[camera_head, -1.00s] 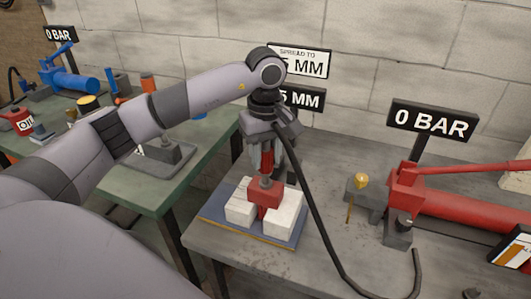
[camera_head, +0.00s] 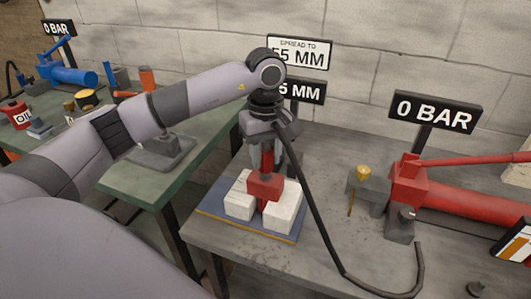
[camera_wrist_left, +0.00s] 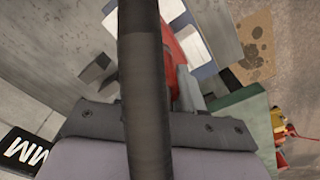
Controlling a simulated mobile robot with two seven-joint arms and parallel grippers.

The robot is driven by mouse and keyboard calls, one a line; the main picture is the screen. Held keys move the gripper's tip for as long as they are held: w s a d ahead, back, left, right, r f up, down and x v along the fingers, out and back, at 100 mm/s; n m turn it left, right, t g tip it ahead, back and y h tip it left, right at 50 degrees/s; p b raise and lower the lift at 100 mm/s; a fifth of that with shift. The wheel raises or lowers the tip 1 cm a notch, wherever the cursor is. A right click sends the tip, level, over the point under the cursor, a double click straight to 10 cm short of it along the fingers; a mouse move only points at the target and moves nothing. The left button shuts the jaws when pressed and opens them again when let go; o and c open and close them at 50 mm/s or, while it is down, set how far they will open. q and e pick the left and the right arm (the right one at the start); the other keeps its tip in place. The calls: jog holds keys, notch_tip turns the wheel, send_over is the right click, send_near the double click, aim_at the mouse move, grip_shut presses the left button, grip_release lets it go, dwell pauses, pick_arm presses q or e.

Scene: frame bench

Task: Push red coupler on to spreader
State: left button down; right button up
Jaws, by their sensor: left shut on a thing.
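My left gripper (camera_head: 268,142) points down over the red spreader (camera_head: 264,187), shut on the red coupler (camera_head: 267,161). The coupler stands about upright, and its lower end meets the top of the spreader; I cannot tell whether it is fully seated. The spreader sits between two white blocks (camera_head: 284,212) on a blue mat (camera_head: 216,211). In the left wrist view a black hose (camera_wrist_left: 147,90) hides most of the fingers, and a red part (camera_wrist_left: 173,50) shows beside it. My right gripper is not in view.
The hose (camera_head: 320,222) drops from my left gripper and lies along the grey bench (camera_head: 345,160). A red pump (camera_head: 450,203) and a "0 BAR" sign (camera_head: 434,114) stand at right. "MM" signs (camera_head: 298,54) stand behind my gripper. A green bench (camera_head: 140,190) is at left.

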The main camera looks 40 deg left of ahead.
pick_arm(q)
jog(key=shift+f, duration=0.2)
jog(key=c, duration=0.6)
grip_release()
jog(key=shift+c, duration=0.2)
jog(key=shift+r, duration=0.1)
notch_tip(320, 180, up, 7)
